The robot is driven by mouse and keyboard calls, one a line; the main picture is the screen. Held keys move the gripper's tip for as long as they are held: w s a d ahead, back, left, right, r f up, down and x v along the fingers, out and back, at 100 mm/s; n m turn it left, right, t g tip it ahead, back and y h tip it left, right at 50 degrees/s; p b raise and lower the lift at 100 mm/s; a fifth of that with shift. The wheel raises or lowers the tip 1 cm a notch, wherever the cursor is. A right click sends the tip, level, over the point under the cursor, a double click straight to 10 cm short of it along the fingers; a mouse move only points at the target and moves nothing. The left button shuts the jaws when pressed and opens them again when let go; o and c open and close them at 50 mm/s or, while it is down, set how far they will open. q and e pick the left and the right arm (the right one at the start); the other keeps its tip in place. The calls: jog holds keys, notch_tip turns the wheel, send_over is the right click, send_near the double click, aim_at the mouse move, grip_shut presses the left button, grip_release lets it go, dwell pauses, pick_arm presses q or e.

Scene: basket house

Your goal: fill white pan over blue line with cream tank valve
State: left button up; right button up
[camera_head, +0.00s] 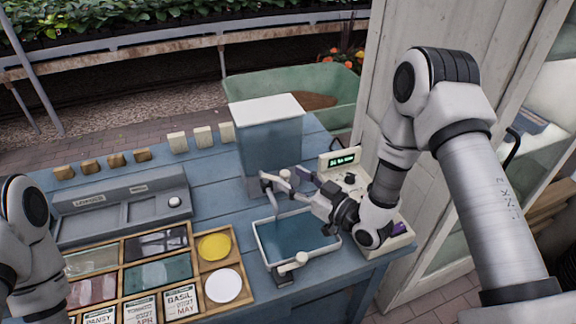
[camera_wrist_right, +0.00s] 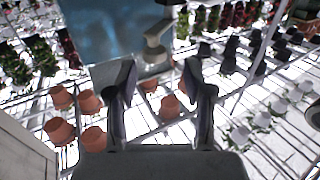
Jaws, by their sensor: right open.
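The tank (camera_head: 262,150) has a white lid and a blue-grey see-through body, and stands at the back of the blue bench. Its cream valve (camera_head: 285,175) is low on the front, beside the spout over the pan. The white pan (camera_head: 262,247) lies in front, with a blue-teal inside; I cannot make out a blue line or the level. My right gripper (camera_head: 303,183) is open and empty beside the valve. In the right wrist view, a pale valve part (camera_wrist_right: 155,42) shows just beyond the open fingers (camera_wrist_right: 160,88). My left arm shows at the left edge, its gripper out of view.
A cream tap (camera_head: 288,266) sits at the pan's front. A box with a lit display (camera_head: 343,160) stands right of the tank. A divided wooden tray (camera_head: 195,240) and a grey tray (camera_head: 120,205) fill the left. A white door (camera_head: 395,70) stands behind my right arm.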

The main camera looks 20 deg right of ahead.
aim_at(285, 173)
jog(key=w, duration=0.2)
jog(key=w+a, duration=0.1)
jog(key=w, duration=0.1)
jog(key=shift+a+f+p, duration=0.1)
jog(key=shift+f+p, duration=0.2)
jog(key=shift+s+r, duration=0.1)
jog(key=shift+s, duration=0.05)
jog(key=shift+s+a+r, duration=0.1)
jog(key=shift+c, duration=1.1)
grip_shut()
